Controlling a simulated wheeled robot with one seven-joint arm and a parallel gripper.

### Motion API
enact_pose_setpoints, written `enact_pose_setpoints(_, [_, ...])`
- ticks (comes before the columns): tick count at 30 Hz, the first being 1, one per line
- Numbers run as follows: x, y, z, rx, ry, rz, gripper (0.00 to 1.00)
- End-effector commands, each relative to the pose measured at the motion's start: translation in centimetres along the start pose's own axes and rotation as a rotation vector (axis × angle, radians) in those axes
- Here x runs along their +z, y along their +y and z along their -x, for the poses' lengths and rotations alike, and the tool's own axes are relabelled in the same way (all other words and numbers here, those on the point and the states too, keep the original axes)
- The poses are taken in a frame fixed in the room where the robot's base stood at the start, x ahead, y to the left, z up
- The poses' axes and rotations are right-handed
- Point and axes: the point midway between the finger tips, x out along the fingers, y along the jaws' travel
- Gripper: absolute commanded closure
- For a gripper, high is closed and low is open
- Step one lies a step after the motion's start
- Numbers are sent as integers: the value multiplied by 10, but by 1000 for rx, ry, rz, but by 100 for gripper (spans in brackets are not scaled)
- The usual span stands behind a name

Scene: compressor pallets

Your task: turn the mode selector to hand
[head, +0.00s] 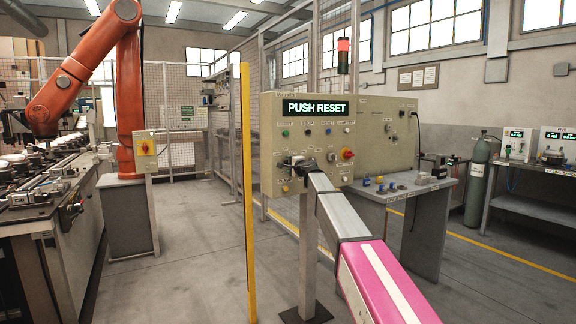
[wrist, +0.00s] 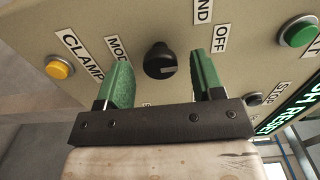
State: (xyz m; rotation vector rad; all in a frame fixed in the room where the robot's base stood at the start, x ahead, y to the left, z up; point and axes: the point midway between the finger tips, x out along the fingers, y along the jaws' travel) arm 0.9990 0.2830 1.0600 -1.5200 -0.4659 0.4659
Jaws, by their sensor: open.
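The mode selector is a round black knob (wrist: 160,60) on the beige control panel (head: 374,136). In the wrist view a pale mark on the knob points to the right of the picture. A "MODE" label, partly covered by a finger, is to its left; a cut-off label ending "ND" and an "OFF" label are to its upper right. My gripper (wrist: 161,68) is open, with one green finger on each side of the knob and apart from it. In the head view my gripper (head: 300,166) is at the panel's lower left and hides the knob.
The panel display (head: 315,107) reads "PUSH RESET". A yellow button (wrist: 59,67) by "CLAMP" and a black "STOP" button (wrist: 254,99) flank the gripper. A red knob (head: 347,154) is right of it. A yellow post (head: 248,200) stands left of the panel.

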Motion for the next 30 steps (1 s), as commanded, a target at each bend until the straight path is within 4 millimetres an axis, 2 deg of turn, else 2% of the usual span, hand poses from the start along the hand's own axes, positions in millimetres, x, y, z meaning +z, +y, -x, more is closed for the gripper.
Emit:
enact_pose_setpoints(1, [-1, 0, -10, 0, 0, 0, 39])
enact_pose_setpoints(4, [-1, 0, -18, 0, 0, 0, 39])
enact_pose_setpoints(13, [0, 0, -21, 0, 1, 0, 39])
enact_pose_setpoints(14, [0, 0, -21, 0, 1, 0, 42])
enact_pose_setpoints(18, [0, 0, -21, 0, 1, 0, 87])
enact_pose_setpoints(30, [0, 0, -20, 0, 0, 50, 88])
